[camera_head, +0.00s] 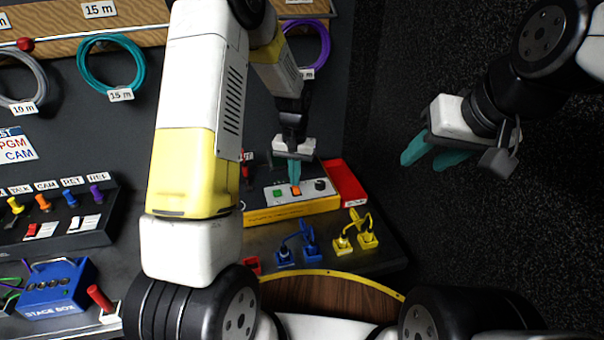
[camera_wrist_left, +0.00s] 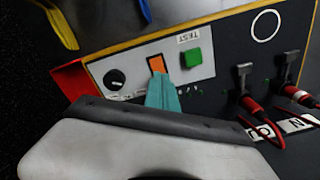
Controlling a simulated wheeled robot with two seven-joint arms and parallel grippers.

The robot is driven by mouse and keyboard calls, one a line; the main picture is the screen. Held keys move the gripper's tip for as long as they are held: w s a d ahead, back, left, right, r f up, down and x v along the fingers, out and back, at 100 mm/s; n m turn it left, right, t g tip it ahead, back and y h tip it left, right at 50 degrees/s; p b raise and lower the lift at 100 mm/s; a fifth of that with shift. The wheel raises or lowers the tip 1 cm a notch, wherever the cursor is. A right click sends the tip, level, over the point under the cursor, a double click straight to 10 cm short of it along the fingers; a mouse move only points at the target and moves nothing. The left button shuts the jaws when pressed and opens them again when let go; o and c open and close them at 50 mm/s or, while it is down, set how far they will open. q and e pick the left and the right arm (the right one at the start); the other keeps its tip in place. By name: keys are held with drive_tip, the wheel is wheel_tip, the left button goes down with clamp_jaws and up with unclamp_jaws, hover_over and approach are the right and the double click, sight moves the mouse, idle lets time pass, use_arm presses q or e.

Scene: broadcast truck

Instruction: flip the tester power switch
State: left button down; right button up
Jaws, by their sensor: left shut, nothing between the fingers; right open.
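The tester (camera_head: 290,211) is a dark box with a yellow edge, lying on the bench in the middle of the head view. Its pale panel carries a green button (camera_wrist_left: 193,57), an orange switch (camera_wrist_left: 156,64) and a black knob (camera_wrist_left: 115,79). My left gripper (camera_head: 294,187) is shut and empty, its teal fingertips pointing down at the orange switch. In the left wrist view the fingertips (camera_wrist_left: 164,78) are right beside the orange switch; I cannot tell whether they touch it. My right gripper (camera_head: 428,157) is open and empty, off to the right over dark floor.
A red tray (camera_head: 346,182) adjoins the tester's right side. Blue connectors (camera_head: 296,250) and yellow connectors (camera_head: 356,236) lie in front. Red plugs (camera_wrist_left: 250,104) sit on the tester's other end. A blue stage box (camera_head: 58,290) and a switch panel (camera_head: 62,222) stand at left.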

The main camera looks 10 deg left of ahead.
use_arm(q)
drive_tip(key=shift+f, duration=0.4)
drive_tip(key=shift+r, duration=3.55)
drive_tip(key=s+a+r+t+h, duration=0.1)
drive_tip(key=s+r, duration=0.4)
drive_tip(key=r, duration=0.2)
drive_tip(key=s+a+r+t, duration=0.1)
drive_tip(key=s+r+t, duration=0.1)
drive_tip(key=s+r, duration=0.4)
drive_tip(key=s+r+t, duration=0.1)
drive_tip(key=s+r, duration=0.2)
drive_tip(key=s, duration=0.4)
drive_tip(key=s+r+t+h, duration=0.1)
drive_tip(key=s+r+t, duration=0.1)
drive_tip(key=s+r, duration=0.2)
drive_tip(key=s, duration=0.3)
drive_tip(key=shift+a+n, duration=0.25)
drive_tip(key=shift+n, duration=0.15)
